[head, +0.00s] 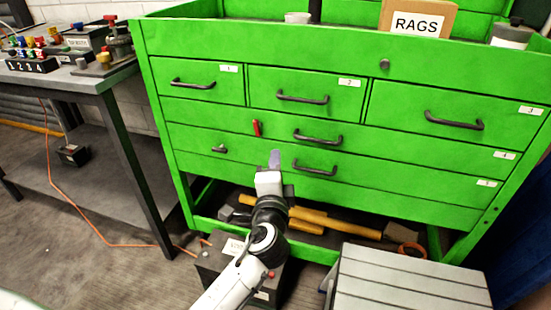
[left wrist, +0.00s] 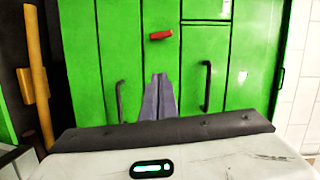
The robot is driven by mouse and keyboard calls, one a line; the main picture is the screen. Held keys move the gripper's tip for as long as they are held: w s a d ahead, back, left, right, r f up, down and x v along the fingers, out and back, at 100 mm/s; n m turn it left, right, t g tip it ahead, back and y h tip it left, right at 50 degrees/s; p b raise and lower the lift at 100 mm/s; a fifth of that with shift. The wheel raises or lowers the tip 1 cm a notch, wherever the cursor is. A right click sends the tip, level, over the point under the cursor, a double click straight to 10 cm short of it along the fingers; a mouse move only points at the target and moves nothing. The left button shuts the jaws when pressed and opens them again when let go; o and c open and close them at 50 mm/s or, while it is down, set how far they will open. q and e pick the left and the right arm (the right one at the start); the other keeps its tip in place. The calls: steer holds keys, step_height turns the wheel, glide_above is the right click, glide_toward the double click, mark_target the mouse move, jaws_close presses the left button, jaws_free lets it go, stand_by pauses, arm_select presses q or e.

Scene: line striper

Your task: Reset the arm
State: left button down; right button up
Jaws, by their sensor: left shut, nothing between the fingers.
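My left arm reaches up from the bottom of the head view, with its gripper (head: 274,160) in front of the lower drawers of a green tool cabinet (head: 270,50). In the left wrist view the two grey fingers (left wrist: 158,98) lie together, shut and empty. They point at the green drawer fronts, where dark handles (left wrist: 206,86) show on either side. A small red lever (head: 257,128) stands out from a drawer front just above the gripper; it also shows in the left wrist view (left wrist: 160,35). My right gripper is in neither view.
A workbench (head: 75,78) with fittings stands at the left. A dark box (head: 215,262) sits under my arm and a grey slatted box (head: 410,280) at the lower right. Yellow-handled tools (head: 335,224) lie under the cabinet. An orange cord (head: 75,205) crosses the floor.

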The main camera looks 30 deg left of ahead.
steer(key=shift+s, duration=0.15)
